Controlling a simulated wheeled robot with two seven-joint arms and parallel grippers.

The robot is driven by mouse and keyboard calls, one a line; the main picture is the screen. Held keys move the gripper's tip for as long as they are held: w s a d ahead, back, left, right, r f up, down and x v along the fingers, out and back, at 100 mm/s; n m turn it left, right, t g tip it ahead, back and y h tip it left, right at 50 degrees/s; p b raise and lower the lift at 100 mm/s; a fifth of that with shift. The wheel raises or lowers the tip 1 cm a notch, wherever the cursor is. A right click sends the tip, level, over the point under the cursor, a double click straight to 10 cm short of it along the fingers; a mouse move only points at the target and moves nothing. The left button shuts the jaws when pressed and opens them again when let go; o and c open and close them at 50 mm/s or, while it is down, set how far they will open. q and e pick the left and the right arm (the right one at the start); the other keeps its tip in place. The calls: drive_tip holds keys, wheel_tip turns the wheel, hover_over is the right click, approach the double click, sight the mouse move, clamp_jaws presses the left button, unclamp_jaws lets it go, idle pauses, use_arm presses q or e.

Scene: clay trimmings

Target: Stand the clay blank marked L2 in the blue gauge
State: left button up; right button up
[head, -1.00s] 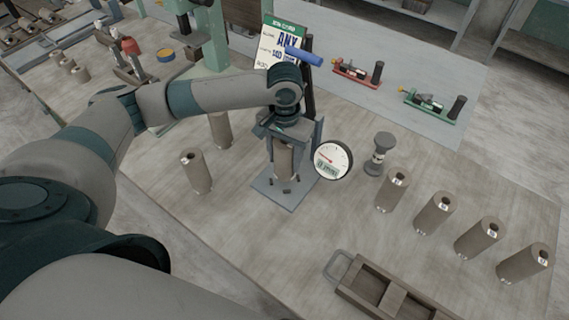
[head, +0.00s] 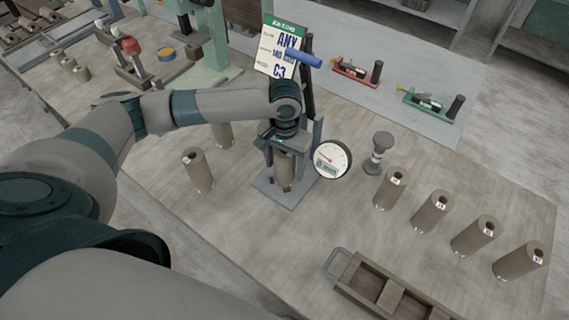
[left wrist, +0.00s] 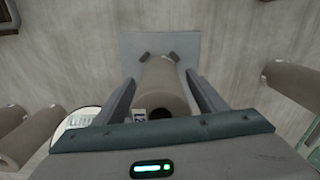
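The blue gauge is a stand with a flat grey-blue base plate (head: 287,199), a dark upright, a blue handle (head: 304,57) and a round dial (head: 333,160). A grey-brown clay blank (head: 284,172) stands about upright over the plate. In the left wrist view this blank (left wrist: 164,88) carries a small label that seems to read L2. My left gripper (head: 292,145) is above the plate, its fingers on either side of the blank. The fingers look open, with narrow gaps to the blank. The blank's foot is partly unclear. My right gripper is not in view.
Several labelled blanks (head: 431,212) stand in a row at the right, others (head: 197,171) to the left of the gauge. A dark spool-shaped piece (head: 378,152) stands right of the dial. A wooden tray (head: 345,266) lies in front. Red (head: 356,71) and green (head: 434,103) fixtures sit behind.

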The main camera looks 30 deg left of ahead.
use_arm(q)
drive_tip(key=shift+r, duration=0.1)
drive_tip(key=shift+r+b, duration=0.35)
drive_tip(key=shift+r, duration=0.3)
wheel_tip(320, 180, up, 9)
drive_tip(key=shift+r+b, duration=0.2)
drive_tip(key=shift+b, duration=1)
drive_tip(key=shift+r, duration=0.7)
